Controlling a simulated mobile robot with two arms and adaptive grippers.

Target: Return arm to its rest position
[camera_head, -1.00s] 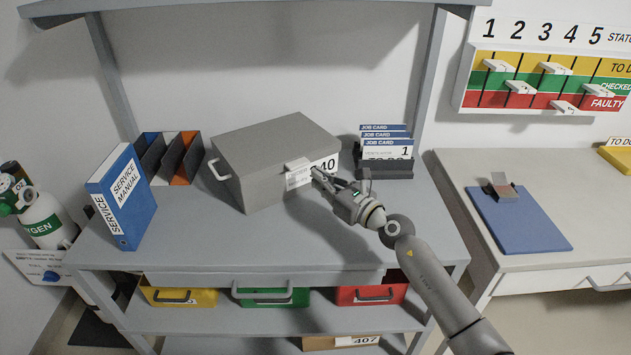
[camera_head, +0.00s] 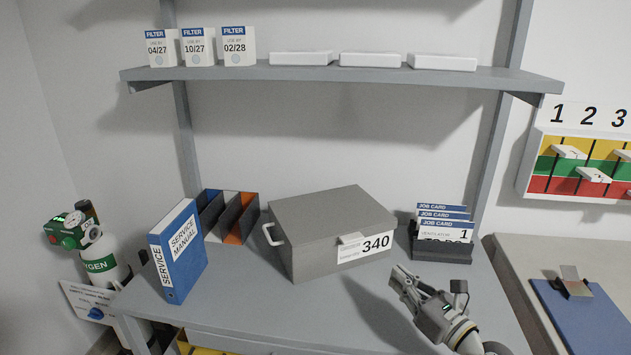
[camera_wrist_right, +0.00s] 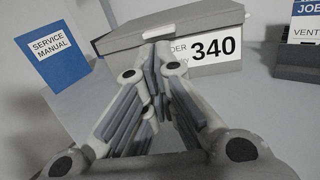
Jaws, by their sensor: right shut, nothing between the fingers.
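My right gripper (camera_head: 414,285) is over the front right of the grey workbench (camera_head: 240,315), in front of the grey box (camera_head: 310,225) and apart from it. Its fingers are together with nothing between them. In the right wrist view the closed fingers (camera_wrist_right: 155,55) point towards the box, whose label (camera_wrist_right: 215,48) reads 340. My right arm comes in from the lower right, and most of it is out of the head view. My left gripper does not show.
A blue service manual (camera_head: 177,255) and a file rack (camera_head: 230,217) stand left of the box. A job card holder (camera_head: 442,248) stands close behind the gripper. A shelf (camera_head: 340,74) with filter boxes is above. A blue clipboard (camera_head: 590,318) lies on the right table.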

